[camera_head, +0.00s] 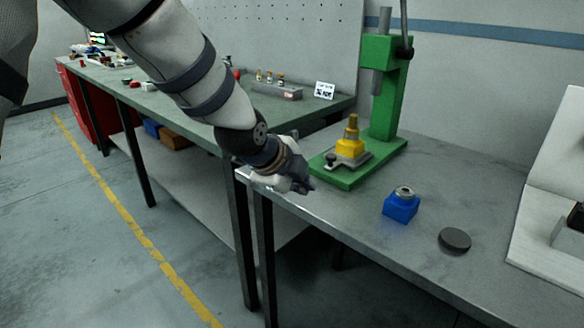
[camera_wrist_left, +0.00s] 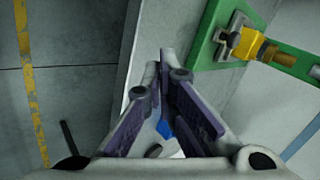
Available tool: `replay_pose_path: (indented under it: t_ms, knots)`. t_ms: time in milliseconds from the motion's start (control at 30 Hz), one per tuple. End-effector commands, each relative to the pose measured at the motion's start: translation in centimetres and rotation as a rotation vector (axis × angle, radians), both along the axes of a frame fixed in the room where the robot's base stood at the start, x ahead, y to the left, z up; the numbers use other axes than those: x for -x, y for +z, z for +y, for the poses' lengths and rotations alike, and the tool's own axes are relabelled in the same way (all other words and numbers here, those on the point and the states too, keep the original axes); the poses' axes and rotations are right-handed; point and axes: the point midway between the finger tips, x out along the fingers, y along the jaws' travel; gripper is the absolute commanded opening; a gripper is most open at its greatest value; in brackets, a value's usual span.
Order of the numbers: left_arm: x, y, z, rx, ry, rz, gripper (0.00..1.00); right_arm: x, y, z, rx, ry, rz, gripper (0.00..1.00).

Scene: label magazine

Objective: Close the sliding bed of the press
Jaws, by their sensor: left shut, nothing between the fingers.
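The green press (camera_head: 390,95) stands on the near grey bench, with its grey ram hanging from the top. Its grey sliding bed (camera_head: 360,161) lies on the front part of the green base, with a dark knob (camera_head: 331,159) at its front end. A yellow block with a brass post (camera_head: 350,147) sits on the bed, forward of the ram. The block also shows in the left wrist view (camera_wrist_left: 246,44). My left gripper (camera_head: 308,185) is shut and empty at the bench's front-left edge, just left of and in front of the press base, apart from the knob. My right gripper is out of view.
A blue block with a metal ring (camera_head: 401,206) and a dark round disc (camera_head: 455,240) are on the bench right of the press. A white panelled fixture (camera_head: 545,225) stands at far right. A second green-topped bench (camera_head: 190,100) with small parts stands behind left.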

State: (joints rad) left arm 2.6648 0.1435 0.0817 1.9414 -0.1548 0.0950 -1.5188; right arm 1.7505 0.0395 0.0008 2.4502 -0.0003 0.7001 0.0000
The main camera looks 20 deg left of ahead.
Motion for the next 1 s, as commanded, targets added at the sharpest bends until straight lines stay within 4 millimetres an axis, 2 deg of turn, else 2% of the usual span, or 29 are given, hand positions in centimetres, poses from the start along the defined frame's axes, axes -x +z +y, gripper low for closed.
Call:
replay_pose_path:
  t_ms: [33,67,100,167,267,567,667,833,1000]
  knots:
    - [-0.9,2.3,0.0,-0.037,-0.045,-0.044,0.0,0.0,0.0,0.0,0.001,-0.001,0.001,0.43]
    - [-1.2,3.4,0.0,-0.059,-0.07,-0.064,0.0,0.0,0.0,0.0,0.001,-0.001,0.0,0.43]
    - [-1.5,4.3,0.0,-0.08,-0.092,-0.08,0.0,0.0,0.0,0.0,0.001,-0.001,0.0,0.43]
    - [-1.9,4.8,0.0,-0.097,-0.11,-0.093,0.0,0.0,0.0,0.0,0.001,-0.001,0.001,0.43]
    - [-2.7,3.9,-0.1,-0.102,-0.116,-0.091,0.0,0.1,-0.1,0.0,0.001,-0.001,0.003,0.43]
    - [-7.1,-1.1,-1.0,-0.099,-0.113,-0.087,0.0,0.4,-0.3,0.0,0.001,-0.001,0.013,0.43]
    - [-8.6,-3.1,-1.3,-0.099,-0.112,-0.081,0.0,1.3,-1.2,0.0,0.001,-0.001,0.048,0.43]
    - [-11.3,-3.1,-1.8,-0.099,-0.113,-0.087,0.0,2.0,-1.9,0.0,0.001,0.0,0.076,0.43]
    - [-12.5,-2.7,-2.0,-0.099,-0.112,-0.091,0.0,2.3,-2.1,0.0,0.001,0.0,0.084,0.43]
